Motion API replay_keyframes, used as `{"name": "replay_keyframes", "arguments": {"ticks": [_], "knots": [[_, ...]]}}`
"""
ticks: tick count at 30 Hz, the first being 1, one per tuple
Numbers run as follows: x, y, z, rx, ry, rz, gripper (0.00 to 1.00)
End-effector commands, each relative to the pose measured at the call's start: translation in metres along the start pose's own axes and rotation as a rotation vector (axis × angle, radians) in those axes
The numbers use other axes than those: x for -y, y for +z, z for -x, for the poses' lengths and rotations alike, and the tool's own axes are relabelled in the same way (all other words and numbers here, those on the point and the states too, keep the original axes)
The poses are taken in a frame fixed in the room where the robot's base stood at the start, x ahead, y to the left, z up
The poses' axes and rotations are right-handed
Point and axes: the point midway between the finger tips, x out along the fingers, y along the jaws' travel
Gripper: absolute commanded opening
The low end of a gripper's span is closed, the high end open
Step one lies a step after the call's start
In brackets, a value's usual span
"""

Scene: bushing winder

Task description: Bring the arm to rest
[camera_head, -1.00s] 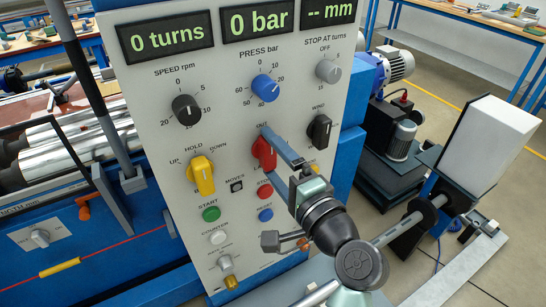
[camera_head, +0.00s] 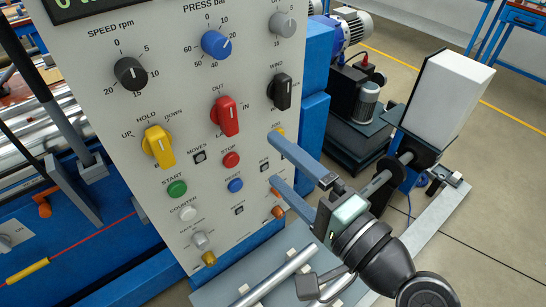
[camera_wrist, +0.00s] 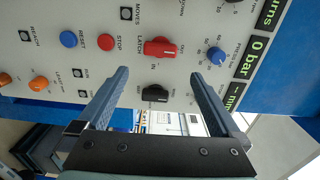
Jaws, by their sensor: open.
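My gripper (camera_head: 280,165) is open and empty in front of the lower right part of the grey control panel (camera_head: 100,25). Its two blue fingers reach toward the panel in the head view, and one hides a small part of the panel's right edge. In the wrist view my gripper (camera_wrist: 160,82) shows its fingers spread, with the black WIND knob (camera_wrist: 155,94) seen between them. The red OUT/IN knob (camera_head: 227,117) stands to the left of the fingers in the head view, and nothing grips it.
The panel also carries a yellow HOLD knob (camera_head: 158,145), a black speed knob (camera_head: 130,73) and a blue pressure knob (camera_head: 215,44). A white box (camera_head: 448,95) on a stand is to the right. A blue-and-grey motor (camera_head: 350,28) is behind. Floor is open at far right.

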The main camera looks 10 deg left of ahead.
Motion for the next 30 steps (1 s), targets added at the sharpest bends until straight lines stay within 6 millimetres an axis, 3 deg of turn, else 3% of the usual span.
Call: {"name": "replay_keyframes", "arguments": {"ticks": [14, 19, 23, 27, 30], "knots": [[0.001, -0.001, 0.000, -0.003, 0.001, 0.006, 1.00], [0.023, -0.017, -0.011, -0.096, 0.029, 0.177, 1.00], [0.073, -0.044, -0.021, -0.280, 0.064, 0.498, 1.00], [0.155, -0.064, -0.015, -0.541, 0.080, 0.903, 1.00], [0.223, -0.063, 0.002, -0.748, 0.079, 1.179, 1.00]]}}
